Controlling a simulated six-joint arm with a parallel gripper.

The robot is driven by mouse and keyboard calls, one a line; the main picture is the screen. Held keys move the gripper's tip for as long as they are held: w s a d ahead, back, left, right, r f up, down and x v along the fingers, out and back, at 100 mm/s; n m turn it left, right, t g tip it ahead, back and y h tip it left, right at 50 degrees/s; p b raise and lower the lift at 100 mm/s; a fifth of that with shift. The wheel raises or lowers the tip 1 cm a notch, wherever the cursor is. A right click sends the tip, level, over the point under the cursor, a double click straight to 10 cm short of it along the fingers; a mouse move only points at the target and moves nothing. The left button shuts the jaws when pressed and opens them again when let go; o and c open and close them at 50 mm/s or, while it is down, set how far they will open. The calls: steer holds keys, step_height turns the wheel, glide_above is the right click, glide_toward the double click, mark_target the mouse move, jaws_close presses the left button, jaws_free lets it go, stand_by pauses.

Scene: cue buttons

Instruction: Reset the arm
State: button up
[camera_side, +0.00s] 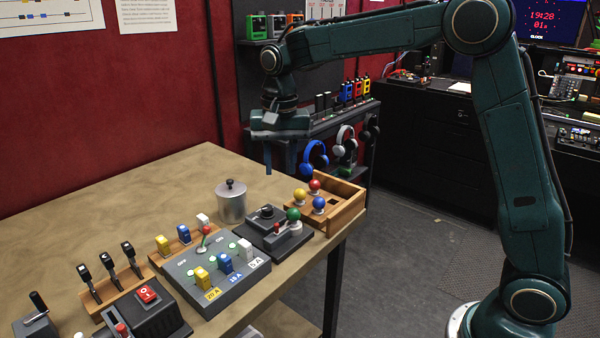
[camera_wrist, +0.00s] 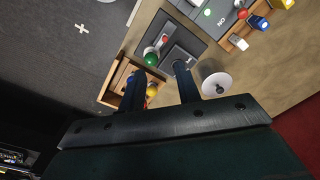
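My gripper (camera_side: 280,165) hangs in the air above the far right part of the table, behind the pot and the wooden tray in the side view. In the wrist view its two dark fingers (camera_wrist: 160,72) stand apart with nothing held between them. Below them in that view are the lidded metal pot (camera_wrist: 217,85), the dark box with a green ball and a red button (camera_wrist: 172,42), and the wooden tray (camera_wrist: 111,88). The fingers partly hide the tray and its balls.
The wooden table (camera_side: 130,196) carries a grey switch panel (camera_side: 190,290), several levers (camera_side: 108,264), a red-button box (camera_side: 150,310) and the pot (camera_side: 230,202). The tray (camera_side: 345,205) sits at the right edge. Headphones (camera_side: 314,155) hang on a rack behind. The table's far left is clear.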

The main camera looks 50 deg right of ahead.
steer(key=s+d+r+n+t, duration=0.1)
steer(key=s+r+n+t, duration=0.15)
steer(key=s, duration=0.85)
steer(key=s+d+r+n+t, duration=0.15)
steer(key=s+r+n, duration=0.25)
steer(key=s, duration=0.6)
steer(key=s+f+n+t, duration=0.1)
steer(key=s+f+n, duration=0.1)
steer(key=s, duration=0.6)
steer(key=shift+d+f, duration=0.2)
steer(key=shift+f, duration=0.7)
